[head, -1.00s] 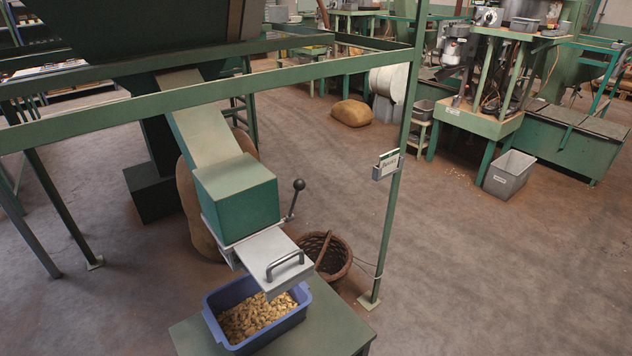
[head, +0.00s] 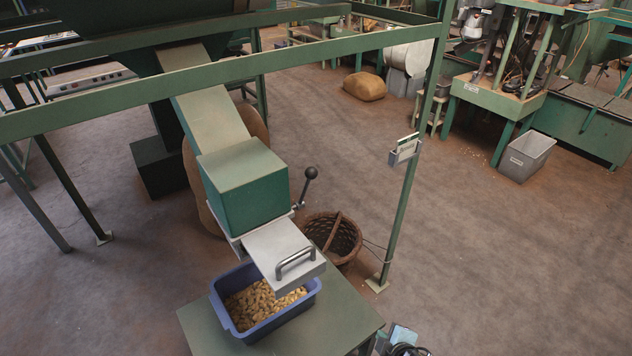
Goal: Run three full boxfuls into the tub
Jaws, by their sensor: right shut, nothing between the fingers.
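The blue tub (head: 222,312) stands on a green table under the chute's outlet and holds a layer of light-brown nuts (head: 262,303). The green box (head: 243,190) sits at the lower end of the sloping chute (head: 210,118). A pale metal slide (head: 272,243) with a grey bar handle (head: 296,262) juts from the box over the tub's back part. A lever with a dark knob (head: 311,172) stands up at the box's right side. My right gripper (head: 402,342) shows only partly at the bottom edge, shut and empty, right of the table and apart from the tub. My left gripper is out of view.
The green table (head: 341,306) has bare top right of the tub. A wicker basket (head: 350,240) stands on the floor behind it. A green frame post (head: 409,190) with a card holder (head: 404,150) rises at right. A crossbar (head: 330,57) spans above the chute.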

